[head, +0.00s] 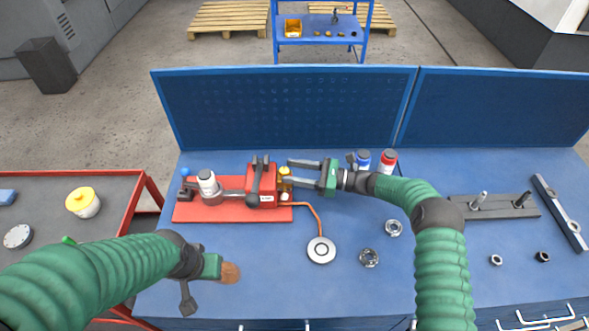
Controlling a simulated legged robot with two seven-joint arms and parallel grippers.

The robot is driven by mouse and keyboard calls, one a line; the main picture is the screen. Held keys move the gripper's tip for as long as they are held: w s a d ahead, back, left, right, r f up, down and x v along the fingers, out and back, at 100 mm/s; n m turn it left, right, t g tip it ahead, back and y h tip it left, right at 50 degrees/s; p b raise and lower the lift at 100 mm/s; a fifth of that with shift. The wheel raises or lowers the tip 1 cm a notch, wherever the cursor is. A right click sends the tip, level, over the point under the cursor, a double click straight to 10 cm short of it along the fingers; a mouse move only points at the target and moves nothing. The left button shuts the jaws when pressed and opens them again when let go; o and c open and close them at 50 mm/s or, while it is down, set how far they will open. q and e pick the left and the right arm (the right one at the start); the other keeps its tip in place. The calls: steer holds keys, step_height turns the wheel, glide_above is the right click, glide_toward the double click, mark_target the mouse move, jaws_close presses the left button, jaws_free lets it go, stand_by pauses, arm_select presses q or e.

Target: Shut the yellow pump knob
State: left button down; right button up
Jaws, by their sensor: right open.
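A red pump unit (262,187) with a black lever stands on a red base plate (192,213) on the blue workbench. The yellow pump knob (285,172) is on the pump's right side, with brass-coloured parts below it. My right gripper (287,172) reaches in from the right, open, with one fingertip beyond the knob and one in front. The knob appears between the fingertips; contact cannot be told. My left gripper (205,280) hangs low over the bench's left front, away from the pump; its finger opening is unclear.
An orange hose runs from the pump to a round gauge (321,250). Blue and red-capped bottles (388,161) stand behind my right forearm. Metal rings (369,258) lie on the bench. A red cart (117,210) stands left.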

steer(key=shift+a, duration=0.4)
steer(key=shift+c, duration=0.4)
steer(key=shift+d, duration=0.25)
steer(key=c, duration=0.7)
arm_select(q)
steer(key=shift+a, duration=0.25)
arm_select(e)
jaws_close()
